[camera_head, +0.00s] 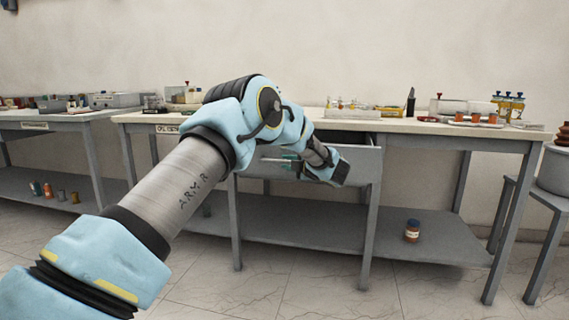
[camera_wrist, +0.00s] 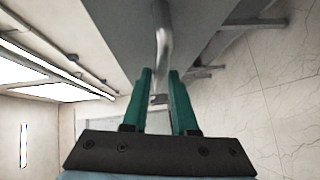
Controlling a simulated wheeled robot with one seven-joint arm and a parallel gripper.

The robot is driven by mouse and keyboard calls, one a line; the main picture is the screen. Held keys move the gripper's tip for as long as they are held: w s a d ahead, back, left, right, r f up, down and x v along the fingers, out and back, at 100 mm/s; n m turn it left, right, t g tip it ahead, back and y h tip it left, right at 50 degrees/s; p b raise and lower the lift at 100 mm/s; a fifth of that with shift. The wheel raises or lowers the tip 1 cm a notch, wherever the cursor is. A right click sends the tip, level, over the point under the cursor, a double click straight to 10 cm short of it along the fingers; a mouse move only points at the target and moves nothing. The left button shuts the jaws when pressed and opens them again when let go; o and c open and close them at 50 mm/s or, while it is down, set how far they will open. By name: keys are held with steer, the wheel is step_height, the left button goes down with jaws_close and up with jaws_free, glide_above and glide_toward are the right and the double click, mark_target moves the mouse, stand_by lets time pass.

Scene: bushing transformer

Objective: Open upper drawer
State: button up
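The upper drawer (camera_head: 360,165) is a grey metal drawer under the middle workbench. It stands partly pulled out, with a dark gap showing above its front. My gripper (camera_head: 292,165) is at the drawer's front in the head view, partly hidden by my wrist. In the wrist view the green fingers of my gripper (camera_wrist: 160,76) lie on either side of the silver bar handle (camera_wrist: 163,45). The bar fills the narrow space between the fingertips, and they appear closed on it.
The workbench top (camera_head: 420,126) carries trays, jars and small parts. A brown jar (camera_head: 412,231) stands on its lower shelf (camera_head: 340,230). Another bench (camera_head: 60,115) is at left and a stool (camera_head: 540,200) at right. The floor in front is clear.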

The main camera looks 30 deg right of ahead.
steer(key=s+r, duration=0.1)
steer(key=s, duration=0.7)
steer(key=shift+s+d, duration=0.2)
steer(key=shift+s, duration=0.05)
steer(key=shift+r, duration=0.1)
